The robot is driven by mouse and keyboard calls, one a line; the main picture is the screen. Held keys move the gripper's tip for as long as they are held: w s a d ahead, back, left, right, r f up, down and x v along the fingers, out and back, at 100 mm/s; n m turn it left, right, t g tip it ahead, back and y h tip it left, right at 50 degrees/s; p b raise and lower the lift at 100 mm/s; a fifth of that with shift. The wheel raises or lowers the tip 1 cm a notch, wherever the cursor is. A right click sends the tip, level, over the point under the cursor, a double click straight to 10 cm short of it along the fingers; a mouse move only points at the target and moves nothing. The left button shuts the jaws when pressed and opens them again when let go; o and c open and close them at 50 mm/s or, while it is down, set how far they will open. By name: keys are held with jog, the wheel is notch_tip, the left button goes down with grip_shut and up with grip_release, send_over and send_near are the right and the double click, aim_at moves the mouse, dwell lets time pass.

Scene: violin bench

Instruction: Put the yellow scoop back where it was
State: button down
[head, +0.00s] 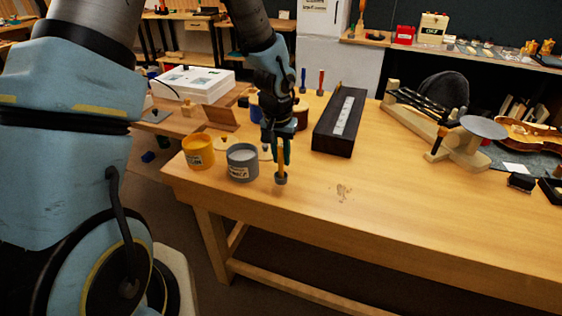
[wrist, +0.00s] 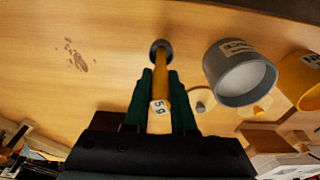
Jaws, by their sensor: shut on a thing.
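The yellow scoop (head: 281,164) is upright in my gripper (head: 279,140), with its dark grey cup pointing down at the bench. The cup appears close to the bench top; I cannot tell if it touches. In the wrist view, my gripper's green fingers (wrist: 160,100) are shut on the scoop's yellow handle (wrist: 164,72), which bears a "5 g" label. A grey tub (head: 242,164) stands open just left of the scoop, and a yellow tub (head: 199,153) stands open farther left. Both tubs also show in the wrist view, grey (wrist: 225,65) and yellow (wrist: 295,75).
A brown powder spill (head: 343,190) lies on the bench (head: 420,205) right of the scoop. Wooden lids (wrist: 203,100) lie behind the tubs. A long dark box (head: 326,135) stands farther back. The bench's front middle is clear.

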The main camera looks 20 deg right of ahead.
jog(key=shift+f, duration=1.25)
jog(key=shift+f, duration=0.1)
jog(key=shift+f, duration=0.1)
jog(key=c, duration=0.7)
grip_release()
jog(key=shift+c, duration=0.2)
